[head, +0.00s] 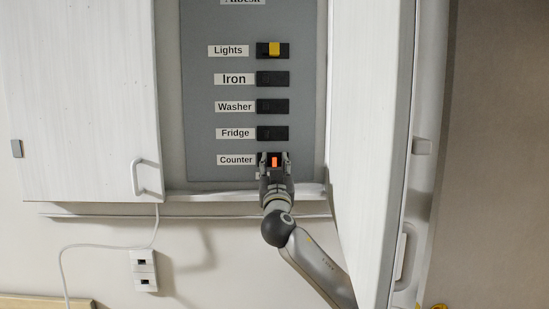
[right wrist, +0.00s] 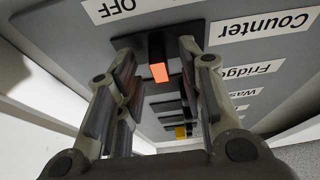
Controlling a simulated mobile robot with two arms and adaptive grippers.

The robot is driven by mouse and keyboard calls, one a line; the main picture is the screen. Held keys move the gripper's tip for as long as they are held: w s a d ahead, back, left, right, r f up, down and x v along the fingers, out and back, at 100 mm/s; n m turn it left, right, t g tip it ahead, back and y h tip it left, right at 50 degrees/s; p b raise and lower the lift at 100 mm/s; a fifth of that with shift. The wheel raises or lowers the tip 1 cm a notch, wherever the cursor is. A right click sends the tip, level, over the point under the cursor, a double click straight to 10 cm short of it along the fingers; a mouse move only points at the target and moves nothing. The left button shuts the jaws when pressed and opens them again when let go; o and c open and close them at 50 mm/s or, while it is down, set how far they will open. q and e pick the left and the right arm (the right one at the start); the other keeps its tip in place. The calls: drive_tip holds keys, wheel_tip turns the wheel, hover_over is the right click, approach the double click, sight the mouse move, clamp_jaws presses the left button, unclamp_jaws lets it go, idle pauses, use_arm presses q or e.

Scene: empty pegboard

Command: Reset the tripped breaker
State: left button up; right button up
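The grey breaker panel (head: 220,100) has a column of black switches labelled Lights, Iron, Washer, Fridge and Counter. The Counter breaker's toggle (head: 275,161) shows orange-red at the bottom of the column; it also shows in the right wrist view (right wrist: 159,62). The Lights breaker's toggle (head: 274,49) is yellow at the top. The Iron (head: 273,79), Washer (head: 273,106) and Fridge (head: 273,133) switches look all dark. My right gripper (head: 275,163) is at the Counter breaker, its fingers apart on either side of the toggle with visible gaps. My left gripper is out of view.
A white cabinet door (head: 370,120) stands open on the right, close to my right arm. A closed white door (head: 80,100) with a handle is on the left. A ledge (head: 240,196) runs below the panel. A wall outlet (head: 144,270) with a cable is lower left.

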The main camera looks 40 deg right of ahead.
drive_tip(key=shift+w+d+r, duration=0.1)
drive_tip(key=shift+w+d, duration=0.1)
drive_tip(key=shift+c, duration=0.4)
clamp_jaws()
drive_tip(key=shift+s+d+b, duration=0.55)
drive_tip(key=shift+d+b, duration=0.2)
drive_tip(key=shift+b, duration=0.4)
